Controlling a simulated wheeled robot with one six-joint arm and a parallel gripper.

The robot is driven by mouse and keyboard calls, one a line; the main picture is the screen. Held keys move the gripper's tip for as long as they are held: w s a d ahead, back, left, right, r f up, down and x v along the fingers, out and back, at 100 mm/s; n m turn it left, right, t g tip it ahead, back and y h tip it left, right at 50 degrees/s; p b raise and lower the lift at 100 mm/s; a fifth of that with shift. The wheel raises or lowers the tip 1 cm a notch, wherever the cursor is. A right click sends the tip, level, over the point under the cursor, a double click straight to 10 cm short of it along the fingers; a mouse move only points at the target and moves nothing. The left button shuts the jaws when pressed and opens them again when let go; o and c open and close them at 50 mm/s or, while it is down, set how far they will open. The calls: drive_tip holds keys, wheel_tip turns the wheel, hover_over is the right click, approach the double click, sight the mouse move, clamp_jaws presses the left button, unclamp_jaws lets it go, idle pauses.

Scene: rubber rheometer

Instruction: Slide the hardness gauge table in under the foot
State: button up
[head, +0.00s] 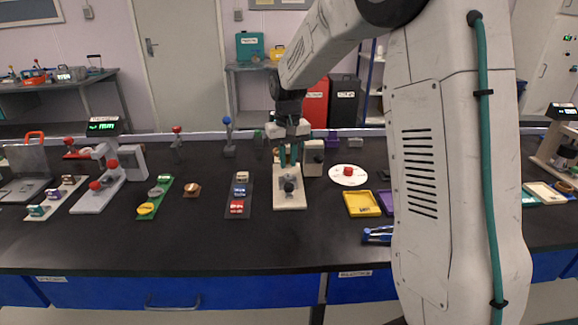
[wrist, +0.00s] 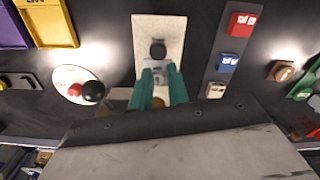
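The hardness gauge has a cream base plate (head: 290,201) lying on the black bench, with a cream block (head: 313,158) at its back right. A dark round knob (head: 289,187) sits on a small grey piece on the plate, which I take for the gauge table; the knob also shows in the wrist view (wrist: 158,47). My gripper (head: 289,163) points down over the back part of the plate, behind the knob. Its two teal fingers (wrist: 159,69) are apart, with grey surface visible between them. The gauge's foot is not clearly visible; my fingers and wrist cover that area.
A dark strip with coloured blocks (head: 239,207) lies left of the gauge. A white disc (head: 349,181) with a red knob and a yellow tray (head: 361,209) lie to the right. Bare black bench lies in front of the gauge.

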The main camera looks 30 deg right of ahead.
drive_tip(key=s+a+r+n, duration=0.1)
drive_tip(key=s+a+n, duration=0.1)
drive_tip(key=a+n, duration=0.1)
drive_tip(key=a+r+n, duration=0.1)
drive_tip(key=shift+s+a+r+t+h, duration=0.15)
drive_tip(key=shift+s+r+t+h, duration=0.15)
drive_tip(key=shift+s, duration=0.1)
clamp_jaws()
drive_tip(key=s+a+f+n+t+h, duration=0.1)
drive_tip(key=s+n, duration=0.1)
drive_tip(key=n, duration=1.1)
drive_tip(key=s+a+n+t, duration=0.1)
drive_tip(key=s+n, duration=0.2)
drive_tip(key=n, duration=1)
drive_tip(key=x, duration=1)
drive_tip(key=shift+d+f, duration=0.15)
drive_tip(key=shift+d, duration=0.05)
drive_tip(key=shift+w+d, duration=1.05)
drive_tip(key=shift+w, duration=0.2)
drive_tip(key=shift+w+d, duration=0.2)
drive_tip(key=shift+w, duration=0.05)
drive_tip(key=w, duration=0.1)
drive_tip(key=w+d, duration=0.1)
drive_tip(key=w, duration=0.1)
drive_tip(key=shift+w+d, duration=0.3)
drive_tip(key=shift+d, duration=0.05)
drive_tip(key=shift+w+r, duration=0.15)
drive_tip(key=shift+r, duration=0.05)
